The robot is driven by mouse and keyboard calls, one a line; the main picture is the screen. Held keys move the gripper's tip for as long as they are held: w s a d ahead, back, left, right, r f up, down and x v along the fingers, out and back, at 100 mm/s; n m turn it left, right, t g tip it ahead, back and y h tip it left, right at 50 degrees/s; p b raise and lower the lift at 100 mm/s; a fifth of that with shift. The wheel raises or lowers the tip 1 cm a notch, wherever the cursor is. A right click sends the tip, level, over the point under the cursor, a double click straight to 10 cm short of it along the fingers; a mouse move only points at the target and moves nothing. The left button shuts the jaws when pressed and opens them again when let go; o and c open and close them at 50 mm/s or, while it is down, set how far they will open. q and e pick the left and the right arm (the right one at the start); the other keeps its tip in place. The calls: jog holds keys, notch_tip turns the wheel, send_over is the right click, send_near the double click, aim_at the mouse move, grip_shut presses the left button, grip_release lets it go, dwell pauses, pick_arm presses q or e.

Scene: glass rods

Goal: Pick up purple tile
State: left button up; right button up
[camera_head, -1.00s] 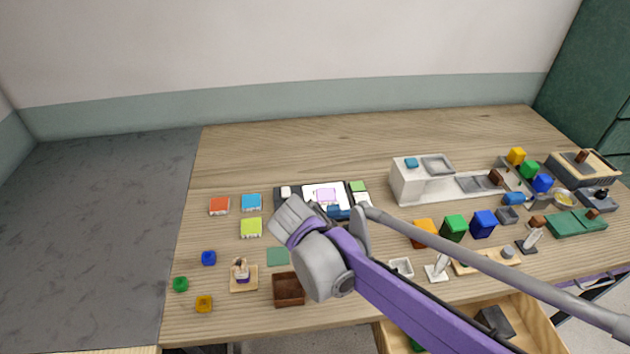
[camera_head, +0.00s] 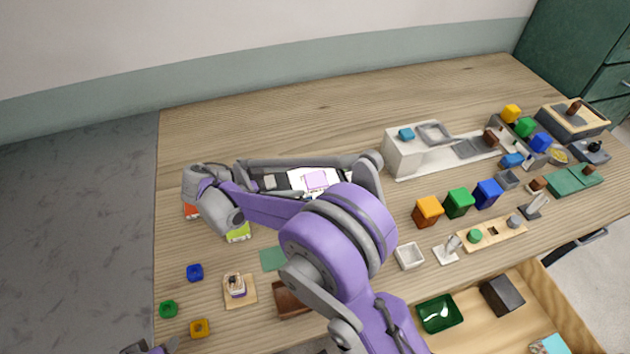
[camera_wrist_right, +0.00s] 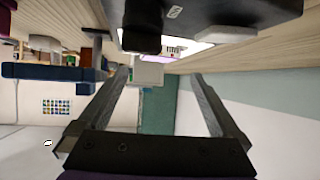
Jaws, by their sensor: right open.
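The purple tile (camera_head: 315,180) lies on a white sheet or panel within the dark tray (camera_head: 269,182) at the middle of the table. In the head view my right arm crosses in front of the tray, and I cannot make out the fingertips there.
A lime block (camera_head: 238,235) and a red block (camera_head: 191,212) sit partly behind my arm. A white station (camera_head: 403,155) stands right of the tray. Orange (camera_head: 428,211), green (camera_head: 459,203) and blue (camera_head: 488,193) blocks are nearer. The back of the table is clear.

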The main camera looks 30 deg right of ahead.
aim_at(313, 180)
pick_arm(q)
jog(key=shift+f, duration=0.55)
pick_arm(e)
jog(key=x, duration=0.3)
pick_arm(q)
jog(key=shift+s+f+b, duration=0.2)
jog(key=shift+f+b, duration=0.55)
jog(key=shift+b, duration=0.15)
pick_arm(e)
jog(key=x, duration=0.4)
jog(key=shift+s+d+f, duration=0.1)
jog(key=shift+d+f, duration=0.05)
jog(key=shift+d, duration=0.1)
jog(key=shift+c, duration=0.2)
jog(key=shift+a, duration=0.1)
jog(key=shift+c, duration=1.1)
jog(key=c, duration=1.2)
